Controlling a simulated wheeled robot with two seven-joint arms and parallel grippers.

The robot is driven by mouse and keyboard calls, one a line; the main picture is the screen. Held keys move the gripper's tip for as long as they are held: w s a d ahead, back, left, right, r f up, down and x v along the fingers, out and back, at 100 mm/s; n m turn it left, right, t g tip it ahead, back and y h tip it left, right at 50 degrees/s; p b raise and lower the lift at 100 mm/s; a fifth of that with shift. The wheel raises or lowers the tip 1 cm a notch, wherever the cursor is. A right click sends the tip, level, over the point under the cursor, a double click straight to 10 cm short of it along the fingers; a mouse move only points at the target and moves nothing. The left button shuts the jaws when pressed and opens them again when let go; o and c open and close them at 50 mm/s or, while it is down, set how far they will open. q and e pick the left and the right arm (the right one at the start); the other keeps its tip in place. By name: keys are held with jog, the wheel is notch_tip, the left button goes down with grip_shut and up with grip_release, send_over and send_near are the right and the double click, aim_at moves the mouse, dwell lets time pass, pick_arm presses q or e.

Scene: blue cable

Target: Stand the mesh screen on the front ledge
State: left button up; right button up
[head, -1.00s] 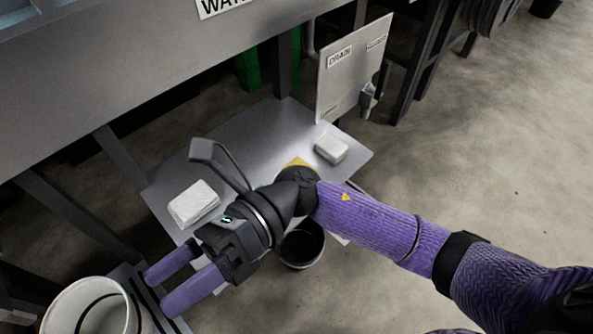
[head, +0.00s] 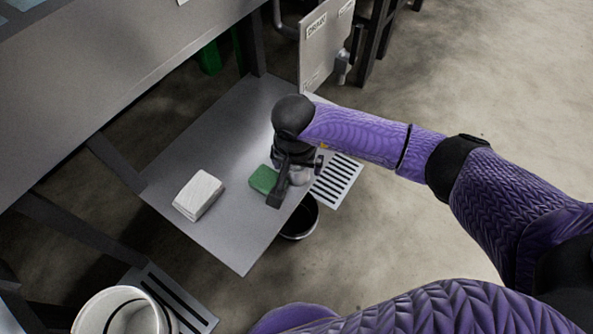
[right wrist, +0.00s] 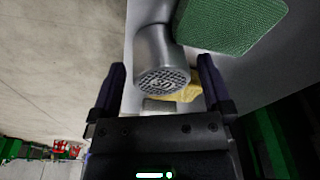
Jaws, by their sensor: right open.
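A silver cylinder with a perforated mesh end (right wrist: 162,68), which looks like the mesh screen, sits between my right gripper's spread fingers in the right wrist view. Its mesh face points toward the wrist camera. My right gripper (right wrist: 162,78) is open, and I cannot tell whether a finger touches the cylinder. In the head view the right gripper (head: 292,178) points down over the right edge of the metal shelf (head: 222,225), beside a green block (head: 264,180). Its hand mostly hides the cylinder there. I cannot tell which edge is the front ledge. My left gripper is not in view.
A white block (head: 199,195) lies on the shelf's left part. A slotted plate (head: 337,181) and a dark bucket (head: 300,221) are at its right edge. A sign panel (head: 324,48) stands behind. A white bucket (head: 118,313) is at lower left.

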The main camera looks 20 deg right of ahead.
jog(key=shift+f, duration=0.2)
grip_shut()
